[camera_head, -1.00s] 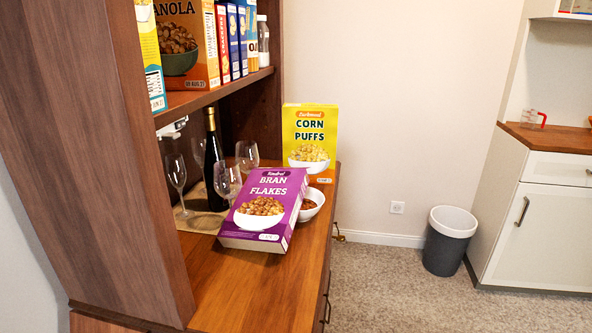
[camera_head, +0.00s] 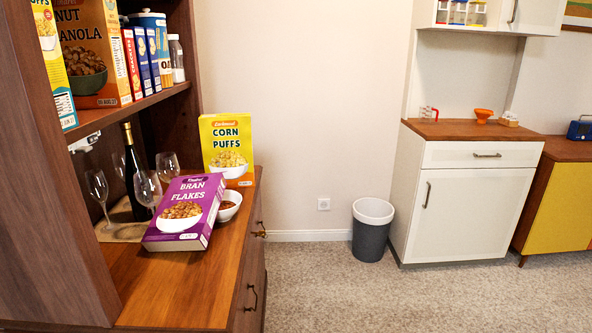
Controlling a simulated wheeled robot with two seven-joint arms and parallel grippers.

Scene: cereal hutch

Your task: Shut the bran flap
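The purple Bran Flakes box (camera_head: 183,212) lies tilted on the wooden hutch counter, its upper end raised and leaning against or near a bowl. Its front with the printed cereal bowl faces up. Its top flap cannot be made out from here. Neither of my grippers shows in the head view.
A yellow Corn Puffs box (camera_head: 226,146) stands behind it, with a white bowl (camera_head: 229,205) beside the bran box. Wine glasses (camera_head: 147,188) and a dark bottle (camera_head: 134,172) stand to the left. The counter front (camera_head: 165,285) is clear. A bin (camera_head: 372,230) stands on open carpet.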

